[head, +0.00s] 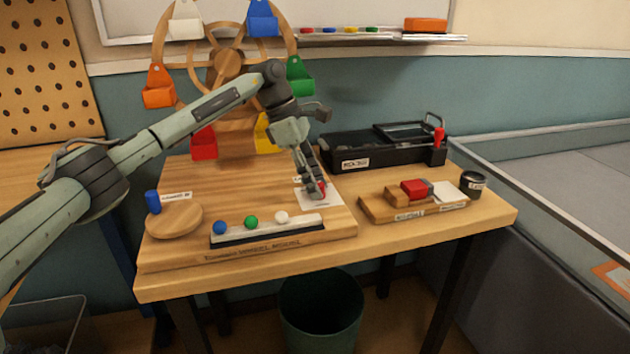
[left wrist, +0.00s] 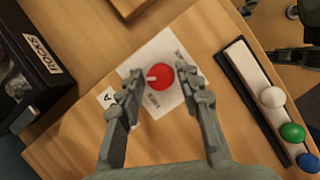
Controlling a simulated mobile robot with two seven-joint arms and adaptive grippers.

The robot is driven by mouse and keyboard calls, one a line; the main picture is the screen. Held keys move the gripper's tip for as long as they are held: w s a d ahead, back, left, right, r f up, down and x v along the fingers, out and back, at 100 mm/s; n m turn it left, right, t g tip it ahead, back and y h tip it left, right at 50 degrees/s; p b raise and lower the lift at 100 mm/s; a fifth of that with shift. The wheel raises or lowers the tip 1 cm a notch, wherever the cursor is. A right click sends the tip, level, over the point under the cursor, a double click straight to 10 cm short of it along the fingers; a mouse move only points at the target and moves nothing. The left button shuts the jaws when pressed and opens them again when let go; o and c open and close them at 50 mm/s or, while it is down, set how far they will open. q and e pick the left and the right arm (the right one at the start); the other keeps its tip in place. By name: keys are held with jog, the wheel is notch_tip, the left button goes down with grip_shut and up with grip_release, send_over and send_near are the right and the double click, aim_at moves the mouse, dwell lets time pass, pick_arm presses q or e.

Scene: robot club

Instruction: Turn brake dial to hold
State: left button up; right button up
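The brake dial is a round red knob with a small pale pointer (left wrist: 161,77), on a white label plate (left wrist: 165,100) with printed words too small to read. In the head view the dial (head: 320,187) is mostly hidden by my left gripper (head: 318,195), which points down at it from above. In the left wrist view the two fingers of my left gripper (left wrist: 158,80) stand apart, one on each side of the dial. A gap shows between the fingers and the knob.
A wooden wheel (head: 228,70) with coloured buckets stands behind on the same board. A rail with blue, green and white balls (head: 267,237) lies near the board's front. A black box (head: 370,155) and a wooden block tray (head: 410,208) stand to the right.

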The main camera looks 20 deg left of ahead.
pick_arm(q)
jog(key=shift+o, duration=0.9)
jog(key=v, duration=1.2)
jog(key=shift+s+d, duration=0.1)
